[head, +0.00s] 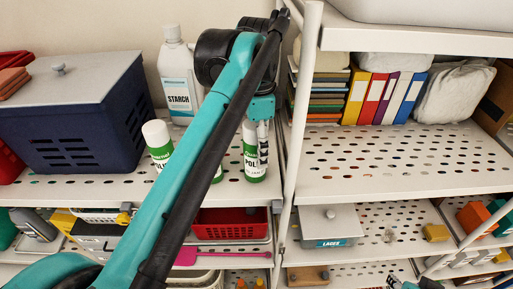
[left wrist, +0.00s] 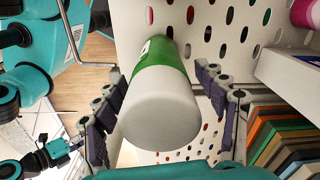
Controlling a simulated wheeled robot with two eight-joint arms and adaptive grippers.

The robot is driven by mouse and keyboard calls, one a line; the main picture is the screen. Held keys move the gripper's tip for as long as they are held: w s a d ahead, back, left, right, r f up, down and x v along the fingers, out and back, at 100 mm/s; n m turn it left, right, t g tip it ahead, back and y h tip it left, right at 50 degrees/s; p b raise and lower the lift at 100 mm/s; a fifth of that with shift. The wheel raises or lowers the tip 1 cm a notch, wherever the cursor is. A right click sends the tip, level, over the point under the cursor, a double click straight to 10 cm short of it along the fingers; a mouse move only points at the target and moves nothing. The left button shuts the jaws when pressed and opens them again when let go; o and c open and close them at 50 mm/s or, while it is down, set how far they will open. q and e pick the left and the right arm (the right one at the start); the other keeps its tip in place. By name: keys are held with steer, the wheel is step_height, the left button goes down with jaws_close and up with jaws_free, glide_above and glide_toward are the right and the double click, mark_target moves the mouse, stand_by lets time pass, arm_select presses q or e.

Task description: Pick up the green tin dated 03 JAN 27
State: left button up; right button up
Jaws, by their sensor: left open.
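Several green-and-white tins marked POLI stand on the upper left shelf in the head view: a left tin (head: 158,146), a middle tin (head: 218,175) mostly hidden behind my arm, and a right tin (head: 254,165). I can read no date on any of them. My left gripper (head: 262,132) reaches down at the right tin. In the left wrist view, a tin with a white cap (left wrist: 160,118) and green body (left wrist: 158,72) lies between the spread fingers of my left gripper (left wrist: 163,108), which is open. A part that may be my right gripper (head: 408,284) shows at the bottom edge.
A navy box with a grey lid (head: 75,125) and a white STARCH bottle (head: 178,80) share the shelf. A white upright post (head: 297,130) stands close right of my gripper. Binders (head: 380,97) and stacked books (head: 322,95) stand beyond it. The right shelf's front (head: 400,165) is clear.

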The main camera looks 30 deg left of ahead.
arm_select(q)
steer(key=shift+s+a+f, duration=0.15)
steer(key=shift+a+f, duration=0.05)
steer(key=shift+a, duration=0.05)
steer(key=shift+d, duration=0.15)
steer(key=c, duration=1.5)
steer(key=shift+r, duration=0.15)
